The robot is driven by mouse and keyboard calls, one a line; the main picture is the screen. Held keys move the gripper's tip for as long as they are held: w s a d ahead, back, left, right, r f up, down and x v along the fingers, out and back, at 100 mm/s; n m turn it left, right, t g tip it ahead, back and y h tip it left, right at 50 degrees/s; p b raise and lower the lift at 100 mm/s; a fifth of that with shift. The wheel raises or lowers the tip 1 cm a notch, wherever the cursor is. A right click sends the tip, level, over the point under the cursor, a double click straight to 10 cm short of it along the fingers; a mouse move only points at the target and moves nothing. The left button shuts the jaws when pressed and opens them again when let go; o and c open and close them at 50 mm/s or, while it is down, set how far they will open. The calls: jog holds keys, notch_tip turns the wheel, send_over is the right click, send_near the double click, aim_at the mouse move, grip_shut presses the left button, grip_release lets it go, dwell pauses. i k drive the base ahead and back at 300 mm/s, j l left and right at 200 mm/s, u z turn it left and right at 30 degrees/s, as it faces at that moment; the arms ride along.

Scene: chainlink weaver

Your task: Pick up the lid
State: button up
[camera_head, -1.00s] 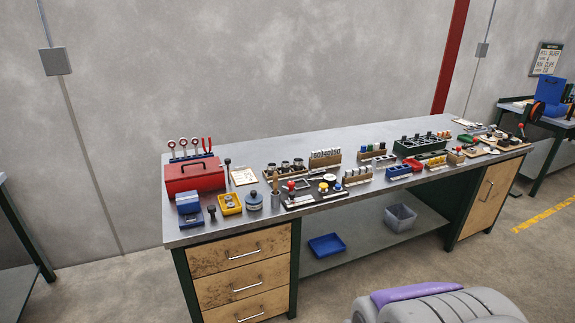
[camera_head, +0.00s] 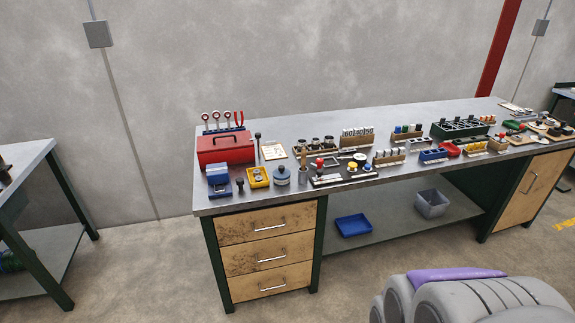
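No separate lid can be told apart for certain at this distance. A small round blue-grey tin (camera_head: 281,176) with a knob on top stands near the front left edge of the workbench (camera_head: 305,195); its top may be a lid. A red toolbox (camera_head: 226,150) with a closed top and a handle stands behind it to the left. Several dark-topped round jars (camera_head: 315,145) stand to the right of the toolbox. My gripper is not in view; only a grey and purple part of my own body shows at the bottom right.
A yellow tray (camera_head: 258,178) and a blue block-like holder (camera_head: 219,181) sit beside the tin. Small racks and a green crate (camera_head: 460,128) crowd the bench rightward. Blue and grey bins rest on the lower shelf. Another table (camera_head: 30,160) stands left. Floor in front is open.

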aim_at(282, 174)
jog(key=i+j+z, duration=0.7)
jog(key=j+z, duration=0.15)
jog(key=j, duration=0.15)
jog(key=i+j+z, duration=0.15)
jog(key=j+z, duration=0.15)
jog(key=j, duration=0.1)
